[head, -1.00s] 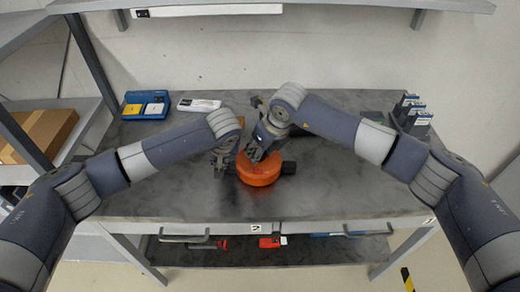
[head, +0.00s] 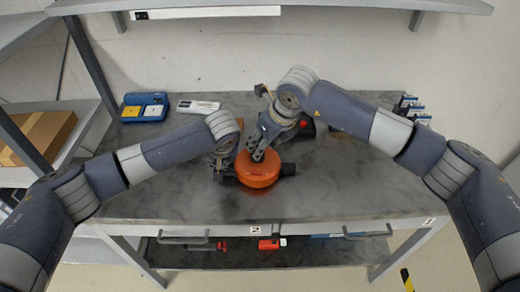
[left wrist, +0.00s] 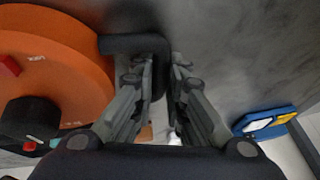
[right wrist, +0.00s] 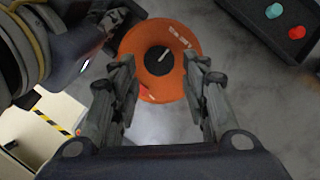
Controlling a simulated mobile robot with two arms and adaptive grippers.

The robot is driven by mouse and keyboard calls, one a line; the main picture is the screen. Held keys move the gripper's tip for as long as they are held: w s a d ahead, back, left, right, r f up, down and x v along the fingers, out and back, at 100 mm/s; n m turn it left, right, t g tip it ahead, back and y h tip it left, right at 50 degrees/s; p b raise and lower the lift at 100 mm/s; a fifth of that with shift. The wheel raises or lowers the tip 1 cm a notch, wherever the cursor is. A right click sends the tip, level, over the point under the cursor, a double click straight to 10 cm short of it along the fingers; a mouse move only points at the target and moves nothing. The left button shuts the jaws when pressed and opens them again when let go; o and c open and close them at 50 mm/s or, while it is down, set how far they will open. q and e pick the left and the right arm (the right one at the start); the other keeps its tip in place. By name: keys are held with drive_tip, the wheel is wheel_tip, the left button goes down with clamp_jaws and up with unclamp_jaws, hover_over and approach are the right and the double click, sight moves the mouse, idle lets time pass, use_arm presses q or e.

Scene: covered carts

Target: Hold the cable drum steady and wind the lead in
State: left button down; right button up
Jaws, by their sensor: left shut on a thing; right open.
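My left gripper (head: 222,165) is at the drum's left edge, shut on a black bar of the frame (left wrist: 135,43). My right gripper (head: 257,152) is open above the drum. In the right wrist view, the drum (right wrist: 188,45) with its black hub and a pale mark shows beyond and between the spread fingers (right wrist: 163,95). A small red part sits on the drum's face (left wrist: 9,65). I cannot make out the lead.
A dark box with teal and red buttons (right wrist: 289,19) stands behind the drum. A blue case (head: 145,107) and a white item (head: 198,107) lie at the back left. Small upright items (head: 411,108) stand at the back right. The front of the table is clear.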

drive_tip(key=v, duration=0.7)
use_arm(q)
drive_tip(key=c, duration=1.5)
unclamp_jaws()
drive_tip(key=shift+c, duration=0.2)
